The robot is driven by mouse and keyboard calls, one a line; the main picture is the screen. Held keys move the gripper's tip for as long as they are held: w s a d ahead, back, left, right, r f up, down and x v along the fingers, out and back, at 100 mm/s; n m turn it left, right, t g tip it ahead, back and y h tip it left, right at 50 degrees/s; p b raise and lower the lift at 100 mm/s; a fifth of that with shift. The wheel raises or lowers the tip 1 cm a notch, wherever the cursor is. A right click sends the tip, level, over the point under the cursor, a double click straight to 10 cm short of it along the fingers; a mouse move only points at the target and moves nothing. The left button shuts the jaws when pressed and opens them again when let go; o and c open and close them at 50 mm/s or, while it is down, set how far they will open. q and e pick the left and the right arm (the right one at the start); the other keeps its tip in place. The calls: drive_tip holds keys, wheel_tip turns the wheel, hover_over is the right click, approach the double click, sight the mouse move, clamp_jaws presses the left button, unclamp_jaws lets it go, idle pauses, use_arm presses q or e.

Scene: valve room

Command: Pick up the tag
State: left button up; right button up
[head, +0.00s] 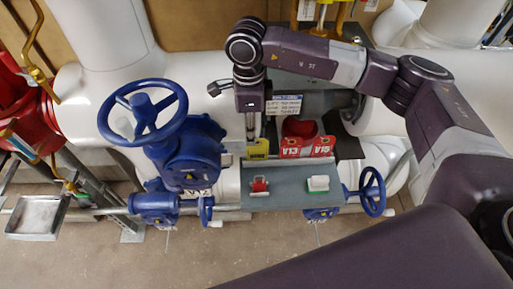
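Three tags stand in a row at the back of a grey shelf (288,198): a yellow tag (257,149), a red tag marked V13 (291,147) and a red tag marked V15 (323,146). My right gripper (251,136) points down just above the yellow tag, at the left end of the row. Its fingers look narrow from here, and I cannot tell whether they are apart or touch the tag. My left gripper is out of view.
A red item (259,186) and a white-and-green item (318,184) lie on the shelf front. A large blue handwheel valve (143,115) stands close left. A smaller blue handwheel (372,192) is at right. A metal tray (38,215) is far left.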

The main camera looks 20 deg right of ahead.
wheel_tip(320, 180, down, 5)
drive_tip(key=shift+d+r+p, duration=0.1)
drive_tip(key=shift+p, duration=0.8)
drive_tip(key=shift+f, duration=0.25)
drive_tip(key=shift+s, duration=0.1)
drive_tip(key=shift+c, duration=0.4)
drive_tip(key=c, duration=0.5)
clamp_jaws()
drive_tip(key=shift+r, duration=0.15)
wheel_tip(320, 180, up, 8)
drive_tip(key=shift+r+b, duration=0.2)
drive_tip(key=shift+b, duration=1)
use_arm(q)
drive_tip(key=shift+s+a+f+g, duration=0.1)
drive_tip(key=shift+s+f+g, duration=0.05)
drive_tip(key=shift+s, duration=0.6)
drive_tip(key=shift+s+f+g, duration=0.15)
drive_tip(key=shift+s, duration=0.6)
use_arm(e)
drive_tip(key=shift+r, duration=0.7)
